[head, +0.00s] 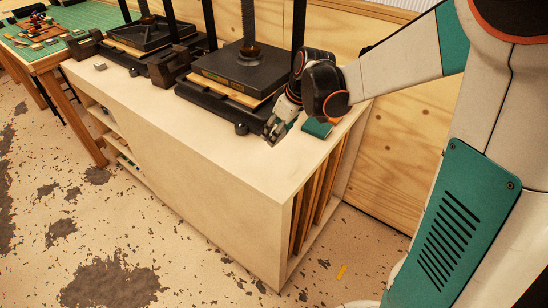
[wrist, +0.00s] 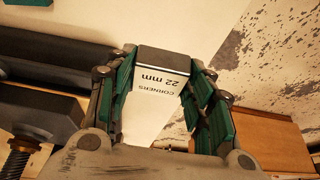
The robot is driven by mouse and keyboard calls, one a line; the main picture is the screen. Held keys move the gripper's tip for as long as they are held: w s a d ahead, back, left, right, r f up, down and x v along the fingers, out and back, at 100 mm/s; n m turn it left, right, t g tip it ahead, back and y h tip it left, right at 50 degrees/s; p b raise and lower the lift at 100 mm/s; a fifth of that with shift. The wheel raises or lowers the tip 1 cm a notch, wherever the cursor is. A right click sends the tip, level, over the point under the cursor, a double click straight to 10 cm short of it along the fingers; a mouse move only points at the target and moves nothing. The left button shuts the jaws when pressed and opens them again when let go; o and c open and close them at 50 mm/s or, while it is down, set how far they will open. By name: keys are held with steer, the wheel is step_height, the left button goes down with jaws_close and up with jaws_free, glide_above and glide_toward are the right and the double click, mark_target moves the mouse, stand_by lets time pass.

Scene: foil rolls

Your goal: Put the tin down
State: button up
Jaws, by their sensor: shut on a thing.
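The tin (wrist: 163,88) has a dark end and a white label reading "CORNERS 22 mm", upside down in the wrist view. My gripper (wrist: 164,66) is shut on it, with a green-padded finger against each side. In the head view my gripper (head: 276,130) points down over the pale bench top (head: 225,158), just right of the nearer black press. The tin is mostly hidden there by the fingers. I cannot tell whether it touches the bench top.
A small teal block (head: 317,128) lies just right of my gripper. The black press (head: 235,75) stands close on the left, with another press (head: 150,35) beyond it. A small grey block (head: 100,66) lies at the far left end. The bench's front strip is clear.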

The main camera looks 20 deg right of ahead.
mark_target(273, 163)
step_height(273, 163, down, 11)
steer(key=b, duration=0.3)
steer(key=shift+r, duration=0.1)
steer(key=shift+f+b, duration=0.2)
steer(key=shift+b, duration=0.15)
steer(key=o, duration=1.1)
steer(key=shift+r, duration=0.15)
steer(key=p+v, duration=0.4)
steer(key=v, duration=0.8)
steer(key=shift+w+r+p, duration=0.1)
steer(key=shift+p, duration=0.2)
